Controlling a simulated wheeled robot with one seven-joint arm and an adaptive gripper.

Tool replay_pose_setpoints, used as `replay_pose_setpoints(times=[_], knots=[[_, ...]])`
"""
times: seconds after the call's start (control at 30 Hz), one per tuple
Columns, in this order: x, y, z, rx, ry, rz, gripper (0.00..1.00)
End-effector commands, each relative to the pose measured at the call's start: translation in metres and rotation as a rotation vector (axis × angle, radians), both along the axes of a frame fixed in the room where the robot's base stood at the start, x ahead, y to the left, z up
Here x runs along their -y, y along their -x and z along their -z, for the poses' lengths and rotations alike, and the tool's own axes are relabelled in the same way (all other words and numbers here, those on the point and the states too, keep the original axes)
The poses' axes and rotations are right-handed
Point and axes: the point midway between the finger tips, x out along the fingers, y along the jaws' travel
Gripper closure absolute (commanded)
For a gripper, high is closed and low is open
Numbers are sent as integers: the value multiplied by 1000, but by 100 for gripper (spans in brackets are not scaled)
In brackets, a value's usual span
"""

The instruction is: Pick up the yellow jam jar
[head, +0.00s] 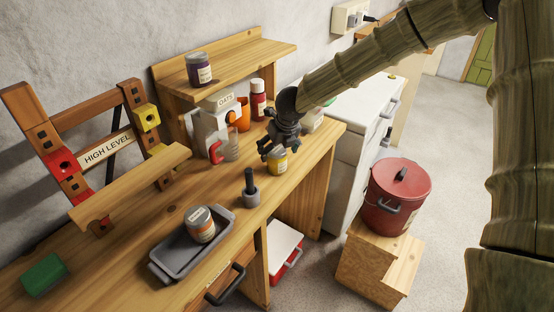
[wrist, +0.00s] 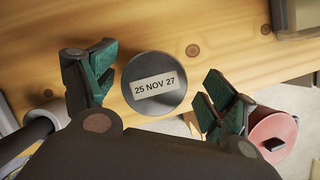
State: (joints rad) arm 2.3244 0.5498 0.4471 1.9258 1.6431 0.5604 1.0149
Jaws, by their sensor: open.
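The yellow jam jar (head: 278,163) stands upright on the wooden workbench, below my gripper (head: 275,147). Its upper part is hidden by the gripper in the head view. In the wrist view a round grey lid (wrist: 154,83) with a label reading "25 NOV 27" lies between the two fingers. My gripper (wrist: 155,95) is open, one finger to each side of the lid, with gaps showing on both sides. I cannot tell how far the fingertips are above the lid.
A mortar with pestle (head: 250,190) stands nearby. A grey tray (head: 170,262) holds a jar (head: 200,225). Left behind are a red-handled mug (head: 222,148), an oats carton (head: 212,118) and a red bottle (head: 258,100). A red pot (head: 397,195) sits off the bench.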

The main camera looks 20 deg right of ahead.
Motion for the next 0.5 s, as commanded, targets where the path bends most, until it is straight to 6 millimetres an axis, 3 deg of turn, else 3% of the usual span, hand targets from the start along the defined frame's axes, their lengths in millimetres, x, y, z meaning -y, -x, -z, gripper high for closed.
replay_pose_setpoints(times=[0.5], knots=[[-5,-13,47,-1,2,-1,15]])
